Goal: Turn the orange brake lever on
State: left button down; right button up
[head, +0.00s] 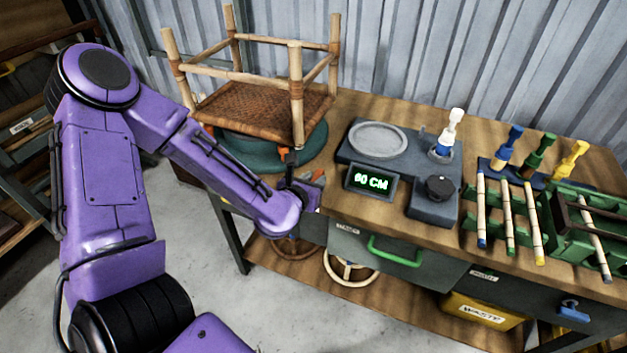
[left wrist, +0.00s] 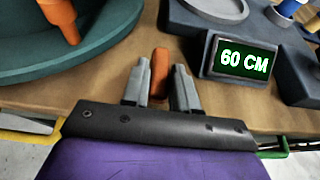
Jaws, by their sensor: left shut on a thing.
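The orange brake lever (left wrist: 158,70) stands up between the two grey fingers of my left gripper (left wrist: 159,88) in the left wrist view. The gripper is shut on it near the front edge of the workbench. In the head view the left gripper (head: 311,182) is at the bench's front edge, and only a small orange bit of the lever (head: 319,175) shows. The lever's lower part is hidden by the gripper. A second orange piece (head: 285,153) sits at the rim of the green turntable (head: 240,147), apart from my fingers. My right gripper is not in view.
A rattan stool frame (head: 262,101) rests upside down on the turntable. Right of my gripper is a display (head: 371,183) reading 60 CM, with a black knob (head: 440,187). A green drawer handle (head: 395,254) sticks out below.

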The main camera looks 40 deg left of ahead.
pick_arm(q)
jog(key=shift+w+r, duration=0.15)
jog(key=c, duration=1)
grip_release()
jog(key=shift+o, duration=0.2)
jog(key=shift+s+d+r, duration=0.1)
jog(key=shift+s, duration=0.3)
jog(key=s+r+p, duration=0.2)
jog(key=p, duration=1)
send_near(317, 174)
jog(key=s, duration=0.3)
jog(key=shift+s+d+r, duration=0.1)
jog(key=shift+d+r, duration=0.05)
jog(key=shift+d, duration=0.2)
